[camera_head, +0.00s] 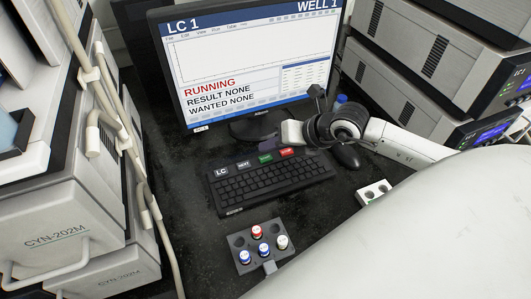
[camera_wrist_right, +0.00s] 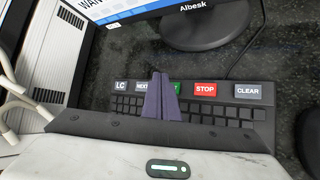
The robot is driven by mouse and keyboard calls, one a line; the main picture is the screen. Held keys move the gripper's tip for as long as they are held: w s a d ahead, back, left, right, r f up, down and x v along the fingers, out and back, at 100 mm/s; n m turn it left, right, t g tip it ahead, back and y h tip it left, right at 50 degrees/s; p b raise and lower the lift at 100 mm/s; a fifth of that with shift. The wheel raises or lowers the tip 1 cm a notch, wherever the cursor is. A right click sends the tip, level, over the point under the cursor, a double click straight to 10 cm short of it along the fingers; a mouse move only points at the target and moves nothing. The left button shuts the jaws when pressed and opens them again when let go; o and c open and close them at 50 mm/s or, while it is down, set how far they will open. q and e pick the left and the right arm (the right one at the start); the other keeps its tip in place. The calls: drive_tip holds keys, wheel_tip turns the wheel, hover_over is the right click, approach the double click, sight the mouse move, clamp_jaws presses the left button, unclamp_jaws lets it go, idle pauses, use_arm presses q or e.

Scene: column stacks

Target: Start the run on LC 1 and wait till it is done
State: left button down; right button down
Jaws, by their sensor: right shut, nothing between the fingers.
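The monitor (camera_head: 182,90) reads LC 1, WELL 1, a red RUNNING, RESULT NONE and WANTED NONE. Its plot area is blank. The black keyboard (camera_head: 272,187) lies in front of it, with LC, NEXT, green, red STOP (camera_wrist_right: 205,89) and CLEAR (camera_wrist_right: 247,91) keys along its back row. My right gripper (camera_head: 267,149) is shut and empty over that row. In the wrist view its dark fingers (camera_wrist_right: 161,96) cover most of the green key (camera_wrist_right: 176,87), whose label is hidden. I cannot tell whether they touch it. My left gripper is not in view.
A dark rack (camera_head: 236,241) with several capped vials stands in front of the keyboard. A small white holder (camera_head: 364,197) and a black mouse (camera_head: 345,157) are to its right. Stacked instruments (camera_head: 60,235) line both sides. Dark bench left of the rack is clear.

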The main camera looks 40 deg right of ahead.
wheel_tip(320, 180, up, 4)
drive_tip(key=p, duration=0.2)
drive_tip(key=shift+p, duration=0.35)
